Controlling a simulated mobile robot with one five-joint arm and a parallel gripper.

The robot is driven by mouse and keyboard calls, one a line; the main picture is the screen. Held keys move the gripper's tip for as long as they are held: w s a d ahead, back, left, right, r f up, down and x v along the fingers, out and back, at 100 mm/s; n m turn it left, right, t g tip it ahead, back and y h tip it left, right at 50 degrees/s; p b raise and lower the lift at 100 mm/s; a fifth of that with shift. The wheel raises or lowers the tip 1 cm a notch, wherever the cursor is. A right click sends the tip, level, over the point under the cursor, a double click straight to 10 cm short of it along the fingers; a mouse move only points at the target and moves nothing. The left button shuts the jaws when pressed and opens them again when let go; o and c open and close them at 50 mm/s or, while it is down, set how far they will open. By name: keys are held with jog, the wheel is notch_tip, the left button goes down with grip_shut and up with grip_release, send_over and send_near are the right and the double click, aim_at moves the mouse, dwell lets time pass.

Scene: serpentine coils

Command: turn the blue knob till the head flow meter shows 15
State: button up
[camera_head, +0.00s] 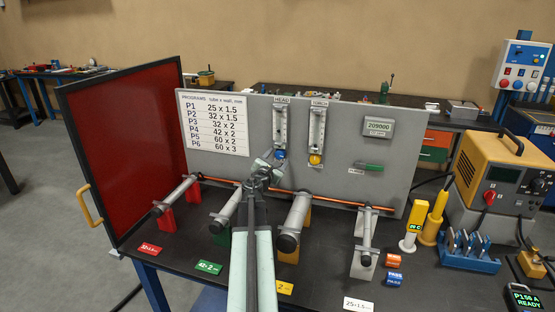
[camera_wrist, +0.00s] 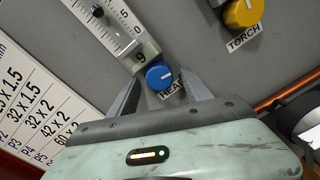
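The blue knob (camera_head: 280,154) is at the foot of the head flow meter (camera_head: 280,125) on the grey panel. In the wrist view the blue knob (camera_wrist: 159,75) has a white pointer line, with the HEAD label partly hidden below it. The head flow meter (camera_wrist: 106,20) is cut off at the top; 0 and 5 show on its scale and a small window below reads what looks like 9. My gripper (camera_wrist: 160,82) is open, its fingers on either side of the knob with a gap visible at each side. My gripper (camera_head: 270,162) also shows just below the knob in the head view.
The torch flow meter (camera_head: 317,125) with its yellow knob (camera_head: 315,159) stands close to the right. A copper tube (camera_head: 335,199) runs across below, over several grey cylinders. A red screen (camera_head: 125,145) stands at left. A green handle (camera_head: 369,167) is farther right.

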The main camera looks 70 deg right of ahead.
jog(key=a, duration=0.7)
jog(key=shift+a, duration=0.4)
jog(key=d+n, duration=0.2)
jog(key=d, duration=0.2)
jog(key=d+n, duration=0.3)
jog(key=d, duration=0.1)
jog(key=shift+s+d+r+n+t, duration=0.1)
jog(key=shift+d+n+t, duration=0.2)
jog(key=shift+d, duration=0.1)
grip_shut()
jog(key=m, duration=0.4)
jog(key=shift+m, duration=0.3)
